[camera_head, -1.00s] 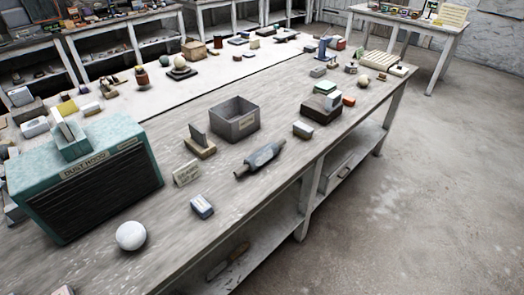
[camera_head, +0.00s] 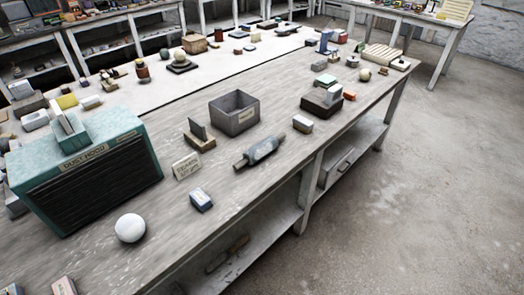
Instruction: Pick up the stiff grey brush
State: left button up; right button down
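No object is plainly readable as the stiff grey brush at this size. A grey, roller-like piece with dark ends (camera_head: 260,151) lies on the long workbench (camera_head: 330,125), right of centre. A small upright dark grey plate on a tan block (camera_head: 200,137) stands left of it. An elongated brownish item (camera_head: 227,253) lies on the shelf under the bench, partly in shadow. I cannot tell whether any of these is the brush. Neither of my grippers is in view.
A teal dust hood (camera_head: 90,170) and a white ball (camera_head: 130,228) occupy the bench's left end. An open grey box (camera_head: 234,113), a small sign (camera_head: 186,166) and a blue-white block (camera_head: 201,199) stand mid-bench. Concrete floor (camera_head: 430,190) to the right is clear.

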aim_at(306, 126)
jog(key=u, duration=0.4)
jog(key=i+l+u, duration=0.15)
jog(key=l+u, duration=0.15)
jog(key=i+l+u, duration=0.1)
jog(key=l+u, duration=0.55)
jog(key=i+l+u, duration=0.15)
jog(key=l, duration=1.6)
jog(key=k, duration=0.05)
